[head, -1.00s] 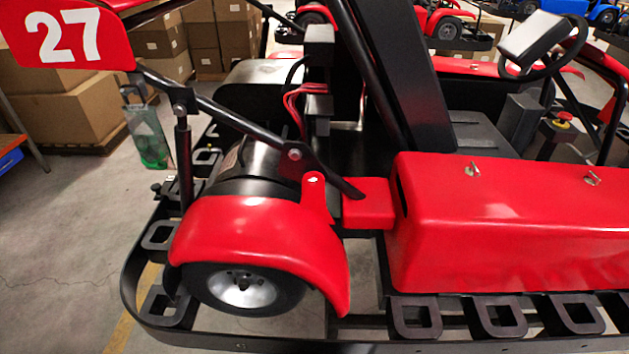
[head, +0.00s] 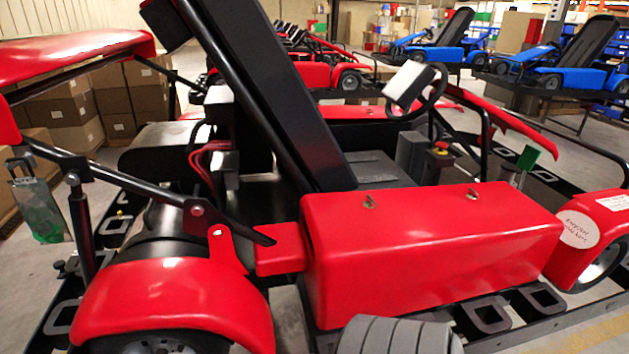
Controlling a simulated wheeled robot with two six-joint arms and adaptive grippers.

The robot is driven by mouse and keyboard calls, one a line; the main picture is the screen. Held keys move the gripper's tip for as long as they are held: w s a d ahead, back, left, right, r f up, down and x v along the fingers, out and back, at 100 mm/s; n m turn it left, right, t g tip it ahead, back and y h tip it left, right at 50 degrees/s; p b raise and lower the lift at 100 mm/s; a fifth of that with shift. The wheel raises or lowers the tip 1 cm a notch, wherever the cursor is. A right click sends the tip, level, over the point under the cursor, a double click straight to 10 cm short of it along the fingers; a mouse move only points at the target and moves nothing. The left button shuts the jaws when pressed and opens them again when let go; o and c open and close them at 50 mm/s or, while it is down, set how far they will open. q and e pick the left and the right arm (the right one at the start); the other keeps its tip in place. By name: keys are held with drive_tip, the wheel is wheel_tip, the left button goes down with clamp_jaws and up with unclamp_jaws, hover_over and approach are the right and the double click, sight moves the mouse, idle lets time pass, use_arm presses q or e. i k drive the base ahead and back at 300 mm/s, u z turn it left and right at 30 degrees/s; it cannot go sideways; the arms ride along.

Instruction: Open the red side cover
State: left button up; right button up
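The red side cover (head: 430,250) is a long glossy box along the near side of the kart, beside the black seat. It looks closed, lying over the black side frame. Two small metal latches sit on its top face, one at the left (head: 370,202) and one nearer the middle (head: 473,194). A smaller red block (head: 280,248) adjoins its left end. Neither of my grippers shows in the head view. A grey ribbed rounded shape at the bottom edge partly hides the side frame below the cover; I cannot tell what it is.
A red rear fender (head: 175,298) over a wheel stands at left, with black struts above. A red emergency button (head: 441,147) and the steering wheel (head: 416,88) are behind the cover. A red front fender (head: 590,232) is at right. Cartons (head: 70,112) stand at back left.

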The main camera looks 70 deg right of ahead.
sight(432, 241)
drive_tip(key=z, duration=0.05)
drive_tip(key=k, duration=0.95)
drive_tip(key=z, duration=2.2)
